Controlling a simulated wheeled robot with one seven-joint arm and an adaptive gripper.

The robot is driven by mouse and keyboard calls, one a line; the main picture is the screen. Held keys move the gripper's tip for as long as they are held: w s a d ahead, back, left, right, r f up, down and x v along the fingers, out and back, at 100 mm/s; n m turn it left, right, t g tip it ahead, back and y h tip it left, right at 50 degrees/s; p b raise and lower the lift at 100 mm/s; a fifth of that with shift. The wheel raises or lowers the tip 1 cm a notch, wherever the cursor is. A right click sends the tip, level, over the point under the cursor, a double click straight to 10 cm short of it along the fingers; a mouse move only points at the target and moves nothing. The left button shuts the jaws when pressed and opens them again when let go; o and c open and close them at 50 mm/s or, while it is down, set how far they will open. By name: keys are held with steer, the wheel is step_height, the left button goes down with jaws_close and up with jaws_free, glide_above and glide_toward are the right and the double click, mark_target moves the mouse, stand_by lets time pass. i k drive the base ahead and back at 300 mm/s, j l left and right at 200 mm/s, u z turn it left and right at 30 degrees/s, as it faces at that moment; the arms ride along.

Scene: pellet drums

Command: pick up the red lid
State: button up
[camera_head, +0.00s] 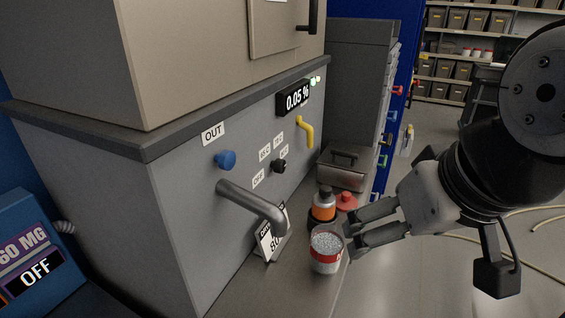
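The red lid (346,201), a small disc with a raised knob, lies on the narrow metal ledge behind the pellet jar and to the right of an orange-and-black bottle (323,211). My gripper (352,233) comes in from the right, in front of the lid. Its two fingers are apart and I see nothing between them. The fingertips are close to the right side of an uncovered clear jar (325,258) with a red band, full of grey pellets. I cannot tell whether they touch the jar. The lid's lower edge is partly hidden near the upper finger.
A grey machine (235,190) with a bent spout (252,208), blue knob (225,160) and yellow handle (306,131) borders the ledge on the left. A label stand (268,243) is left of the jar. A metal box (342,168) stands behind the lid. Open floor lies right.

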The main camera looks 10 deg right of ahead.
mark_target(345, 201)
steer(key=l+u, duration=0.15)
steer(key=l, duration=0.6)
steer(key=i+l+u, duration=0.1)
steer(key=l, duration=0.3)
steer(key=i+l+u, duration=0.1)
steer(key=l, duration=0.35)
steer(key=i+l+u, duration=0.1)
steer(key=i+l, duration=0.15)
steer(key=l, duration=0.15)
steer(key=i+l+u, duration=0.1)
steer(key=l, duration=0.35)
steer(key=i+l+u, duration=0.1)
steer(key=l, duration=0.35)
steer(key=i+l+u, duration=0.1)
steer(key=i+l, duration=0.1)
steer(key=l, duration=0.05)
